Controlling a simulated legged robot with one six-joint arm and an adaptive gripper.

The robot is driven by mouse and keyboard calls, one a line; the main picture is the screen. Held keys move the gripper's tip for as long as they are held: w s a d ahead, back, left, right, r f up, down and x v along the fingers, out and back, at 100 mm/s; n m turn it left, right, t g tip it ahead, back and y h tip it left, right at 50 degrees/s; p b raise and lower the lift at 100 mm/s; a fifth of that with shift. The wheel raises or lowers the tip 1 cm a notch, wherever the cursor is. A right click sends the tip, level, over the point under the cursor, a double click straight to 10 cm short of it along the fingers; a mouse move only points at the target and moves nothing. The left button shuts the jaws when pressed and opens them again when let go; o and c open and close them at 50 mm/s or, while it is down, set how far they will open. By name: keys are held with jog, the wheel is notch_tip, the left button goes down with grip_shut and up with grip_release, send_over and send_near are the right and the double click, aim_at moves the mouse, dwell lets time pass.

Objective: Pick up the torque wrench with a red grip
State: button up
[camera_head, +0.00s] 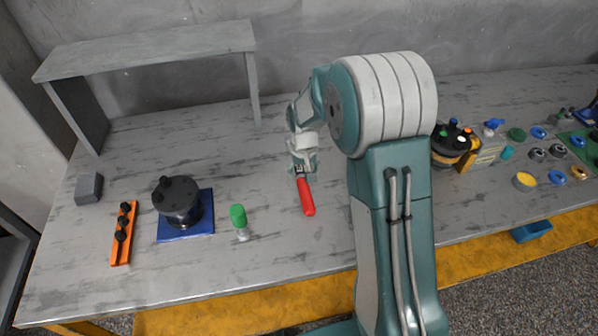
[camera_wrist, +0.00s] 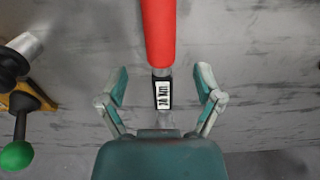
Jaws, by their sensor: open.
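The torque wrench with a red grip (camera_head: 306,197) lies on the table near its middle, with the red handle toward the front edge. In the wrist view its red grip (camera_wrist: 158,35) comes in from the top, and a dark collar with a white label (camera_wrist: 162,92) sits below it. My gripper (camera_head: 303,168) is over the far part of the wrench. In the wrist view my gripper (camera_wrist: 161,88) is open, with one finger on each side of the labelled collar and clear gaps to both. The wrench's far end is hidden behind my gripper.
A grey shelf (camera_head: 150,50) stands at the back left. Several small parts and a black round tray (camera_head: 447,158) crowd the right.

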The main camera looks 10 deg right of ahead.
aim_at(303, 183)
jog(key=f, duration=0.4)
jog(key=shift+s+f, duration=0.2)
jog(key=shift+f, duration=0.2)
grip_shut()
jog(key=shift+r, duration=0.15)
